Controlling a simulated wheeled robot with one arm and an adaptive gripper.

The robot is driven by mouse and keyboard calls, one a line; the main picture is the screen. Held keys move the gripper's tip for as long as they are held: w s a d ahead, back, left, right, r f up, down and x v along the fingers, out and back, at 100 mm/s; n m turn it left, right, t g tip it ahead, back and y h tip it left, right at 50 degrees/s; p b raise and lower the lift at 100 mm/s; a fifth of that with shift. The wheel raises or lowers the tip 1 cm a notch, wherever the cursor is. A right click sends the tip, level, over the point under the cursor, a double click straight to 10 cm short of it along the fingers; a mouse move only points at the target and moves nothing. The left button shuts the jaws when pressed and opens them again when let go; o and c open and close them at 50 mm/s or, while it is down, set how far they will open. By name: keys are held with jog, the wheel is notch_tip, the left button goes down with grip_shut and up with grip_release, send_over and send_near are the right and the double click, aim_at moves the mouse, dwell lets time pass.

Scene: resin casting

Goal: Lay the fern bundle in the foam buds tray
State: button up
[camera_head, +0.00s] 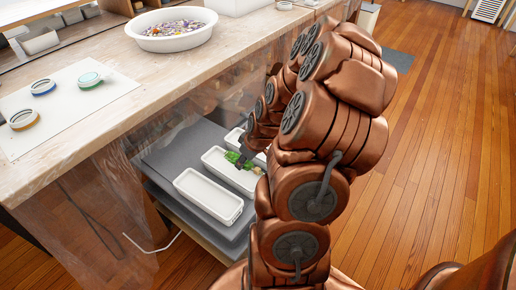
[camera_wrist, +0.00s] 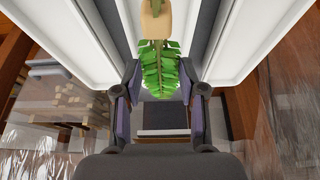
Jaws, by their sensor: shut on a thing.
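The fern bundle (camera_wrist: 160,72) has green leaves and a tan wrapped end (camera_wrist: 155,20). My gripper (camera_wrist: 159,88) is shut on it, with the leaves between the fingers. In the head view, green leaves (camera_head: 232,157) show beside my dark gripper, low over the middle white tray (camera_head: 213,157). I cannot tell whether the fern touches that tray. A front white tray (camera_head: 208,197) looks empty, and a back white tray (camera_head: 235,136) is partly hidden by my arm. No label shows which is the foam buds tray. My arm hides part of the middle tray.
The trays sit on a grey shelf (camera_head: 165,160) beneath the wooden worktable (camera_head: 100,130). A clear plastic curtain (camera_head: 120,195) hangs at the table edge. On top are a bowl of colourful bits (camera_head: 172,30) and several round lids. The wooden floor (camera_head: 420,150) is clear at right.

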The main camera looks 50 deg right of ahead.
jog(key=shift+w+d+f+b, duration=0.4)
jog(key=shift+w+d+f, duration=0.35)
jog(key=shift+d, duration=1.45)
jog(key=shift+w+d+f+b, duration=0.45)
jog(key=shift+d+f, duration=0.4)
jog(key=shift+d, duration=1.4)
jog(key=shift+w+d+f+b, duration=0.35)
jog(key=shift+w+d+f, duration=0.4)
jog(key=shift+d, duration=1.45)
jog(key=shift+f+b, duration=0.35)
jog(key=shift+f, duration=0.35)
jog(key=o, duration=1.1)
jog(key=shift+c, duration=0.2)
jog(key=shift+r, duration=0.1)
